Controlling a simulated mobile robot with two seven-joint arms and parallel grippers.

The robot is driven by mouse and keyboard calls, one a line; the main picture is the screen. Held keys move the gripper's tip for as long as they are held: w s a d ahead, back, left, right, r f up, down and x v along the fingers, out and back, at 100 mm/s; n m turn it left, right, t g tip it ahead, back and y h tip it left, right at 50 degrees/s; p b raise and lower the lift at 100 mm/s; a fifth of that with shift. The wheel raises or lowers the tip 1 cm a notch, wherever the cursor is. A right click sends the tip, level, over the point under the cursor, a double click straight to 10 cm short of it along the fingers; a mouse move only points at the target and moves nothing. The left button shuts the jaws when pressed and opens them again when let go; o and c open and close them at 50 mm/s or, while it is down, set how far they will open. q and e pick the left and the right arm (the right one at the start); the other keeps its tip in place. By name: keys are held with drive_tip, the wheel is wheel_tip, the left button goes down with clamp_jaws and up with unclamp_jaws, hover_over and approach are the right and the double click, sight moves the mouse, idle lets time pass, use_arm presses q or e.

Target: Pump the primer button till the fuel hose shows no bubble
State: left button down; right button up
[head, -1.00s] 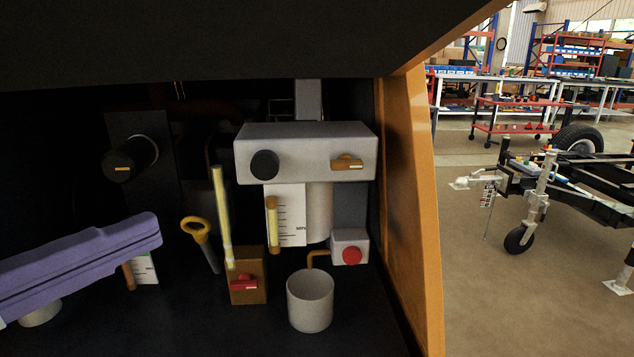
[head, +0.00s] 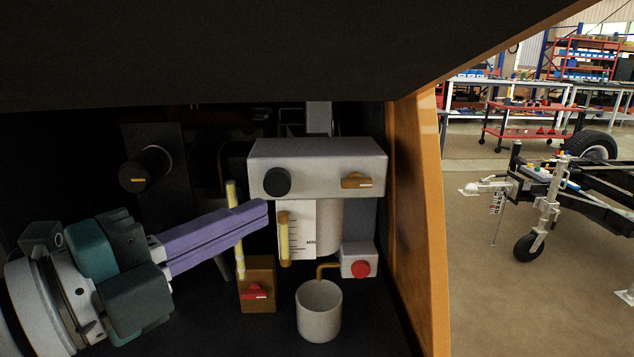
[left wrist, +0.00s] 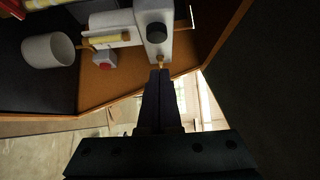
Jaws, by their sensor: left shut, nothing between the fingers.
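A grey block (head: 330,155) carries a round black knob (head: 277,182) and a brass lever (head: 357,181). A round red button (head: 360,269) sits on a small pale box below it. I cannot tell for certain which is the primer button. A pale yellow upright hose (head: 239,261) rises from a brass block; no bubble can be made out. My left gripper (head: 266,212) is shut and empty, its purple fingers crossing in front of the hose, tips below the black knob. In the left wrist view, its dark fingertips (left wrist: 158,73) point towards the grey block (left wrist: 155,14). My right gripper is not in view.
A white cup (head: 319,315) stands under a bent brass pipe. The brass block (head: 258,290) has a red handle. A short yellow tube (head: 284,238) hangs before a marked white card. An orange wall (head: 417,200) bounds the bay at right; a dark cover hangs above.

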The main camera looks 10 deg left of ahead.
sight(287, 184)
use_arm(q)
drive_tip(key=shift+w+a, duration=0.2)
drive_tip(key=shift+w, duration=2.35)
